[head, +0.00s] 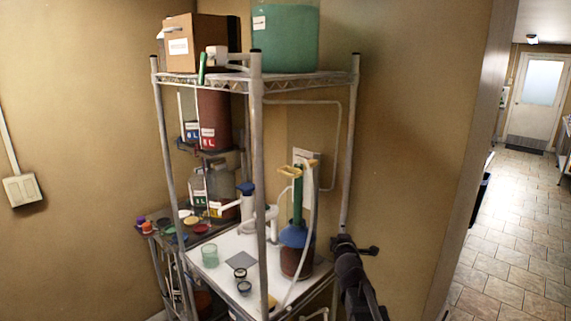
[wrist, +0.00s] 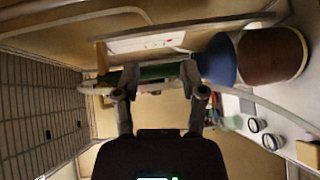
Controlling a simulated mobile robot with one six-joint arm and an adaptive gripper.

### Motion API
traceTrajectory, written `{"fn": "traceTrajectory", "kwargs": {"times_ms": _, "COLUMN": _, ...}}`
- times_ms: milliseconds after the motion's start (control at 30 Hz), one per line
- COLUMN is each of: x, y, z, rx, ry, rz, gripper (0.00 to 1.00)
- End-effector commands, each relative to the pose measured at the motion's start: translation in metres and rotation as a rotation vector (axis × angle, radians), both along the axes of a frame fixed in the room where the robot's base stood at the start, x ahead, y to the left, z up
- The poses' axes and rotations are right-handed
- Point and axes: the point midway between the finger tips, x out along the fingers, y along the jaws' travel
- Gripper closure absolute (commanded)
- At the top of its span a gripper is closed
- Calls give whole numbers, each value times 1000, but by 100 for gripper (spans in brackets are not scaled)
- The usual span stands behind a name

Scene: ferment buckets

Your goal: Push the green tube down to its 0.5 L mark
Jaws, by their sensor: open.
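The green tube (head: 298,205) stands upright in the head view, with a yellow handle (head: 304,170) at its top. Its lower end goes into a blue funnel-shaped piece (head: 294,236) on a vessel of reddish-brown liquid (head: 296,262). In the wrist view the green tube (wrist: 152,73) lies sideways across the picture, with the blue piece (wrist: 217,60) and brown vessel (wrist: 272,54) to its right. My gripper (wrist: 160,70) is open, its fingers spread apart in front of the tube. Whether they touch it I cannot tell. The volume marks are too small to read.
A pale hose (head: 308,235) loops down beside the tube. The vessel stands on a white shelf (head: 225,250) of a metal rack, with small dark-rimmed cups (head: 242,280) and a green cup (head: 210,256) nearby. A rack post (head: 260,190) rises left of the vessel.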

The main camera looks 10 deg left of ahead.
Motion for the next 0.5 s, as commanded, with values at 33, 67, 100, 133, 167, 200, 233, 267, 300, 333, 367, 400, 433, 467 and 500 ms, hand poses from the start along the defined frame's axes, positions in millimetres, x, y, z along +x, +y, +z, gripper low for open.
{"fn": "traceTrajectory", "kwargs": {"times_ms": 33, "x": 8, "y": 14, "z": 25, "rx": -58, "ry": -50, "rz": 53, "gripper": 46}}
{"fn": "traceTrajectory", "kwargs": {"times_ms": 67, "x": 10, "y": 23, "z": 35, "rx": -94, "ry": -81, "rz": 86, "gripper": 46}}
{"fn": "traceTrajectory", "kwargs": {"times_ms": 100, "x": 12, "y": 35, "z": 48, "rx": -140, "ry": -124, "rz": 131, "gripper": 46}}
{"fn": "traceTrajectory", "kwargs": {"times_ms": 133, "x": 14, "y": 43, "z": 57, "rx": -173, "ry": -156, "rz": 161, "gripper": 46}}
{"fn": "traceTrajectory", "kwargs": {"times_ms": 167, "x": 15, "y": 51, "z": 65, "rx": -209, "ry": -187, "rz": 192, "gripper": 46}}
{"fn": "traceTrajectory", "kwargs": {"times_ms": 200, "x": 15, "y": 62, "z": 75, "rx": -253, "ry": -226, "rz": 232, "gripper": 46}}
{"fn": "traceTrajectory", "kwargs": {"times_ms": 233, "x": 15, "y": 70, "z": 82, "rx": -286, "ry": -253, "rz": 260, "gripper": 46}}
{"fn": "traceTrajectory", "kwargs": {"times_ms": 267, "x": 15, "y": 77, "z": 88, "rx": -314, "ry": -280, "rz": 287, "gripper": 46}}
{"fn": "traceTrajectory", "kwargs": {"times_ms": 300, "x": 15, "y": 86, "z": 95, "rx": -351, "ry": -313, "rz": 320, "gripper": 46}}
{"fn": "traceTrajectory", "kwargs": {"times_ms": 333, "x": 14, "y": 92, "z": 100, "rx": -375, "ry": -335, "rz": 342, "gripper": 46}}
{"fn": "traceTrajectory", "kwargs": {"times_ms": 367, "x": 13, "y": 98, "z": 104, "rx": -398, "ry": -355, "rz": 363, "gripper": 46}}
{"fn": "traceTrajectory", "kwargs": {"times_ms": 400, "x": 12, "y": 105, "z": 108, "rx": -423, "ry": -379, "rz": 386, "gripper": 46}}
{"fn": "traceTrajectory", "kwargs": {"times_ms": 433, "x": 11, "y": 109, "z": 111, "rx": -439, "ry": -395, "rz": 403, "gripper": 46}}
{"fn": "traceTrajectory", "kwargs": {"times_ms": 467, "x": 11, "y": 113, "z": 113, "rx": -454, "ry": -408, "rz": 415, "gripper": 46}}
{"fn": "traceTrajectory", "kwargs": {"times_ms": 500, "x": 10, "y": 117, "z": 115, "rx": -470, "ry": -422, "rz": 430, "gripper": 46}}
